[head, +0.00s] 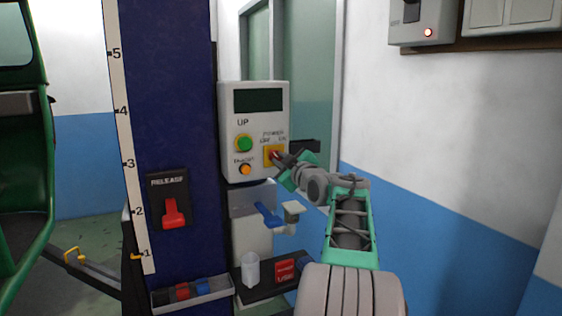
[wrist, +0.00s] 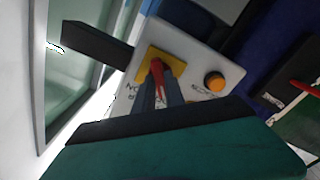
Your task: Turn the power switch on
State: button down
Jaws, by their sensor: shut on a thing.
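The power switch (head: 268,152) is a red knob on a yellow plate, low on the right of a pale control box (head: 255,98) under the POWER OFF and ON labels. My gripper (head: 281,160) reaches it from the right and partly covers it in the head view. In the wrist view my gripper's fingers (wrist: 161,93) are shut on the red knob (wrist: 157,69), with the yellow plate (wrist: 178,68) behind. Which label the knob points to cannot be told.
A green UP button (head: 243,143) and an orange button (head: 245,169) sit left of the switch. A blue-handled valve (head: 268,215) and a shelf with a clear cup (head: 250,270) are below. A red RELEASE lever (head: 173,213) is on the blue column.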

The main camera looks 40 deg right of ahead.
jog(key=shift+m, duration=0.4)
jog(key=m+b, duration=0.1)
jog(key=m, duration=0.6)
jog(key=shift+b, duration=0.35)
jog(key=m, duration=0.4)
jog(key=shift+r, duration=0.1)
jog(key=shift+m+p, duration=0.7)
jog(key=shift+m, duration=1.4)
jog(key=c, duration=1.4)
grip_release()
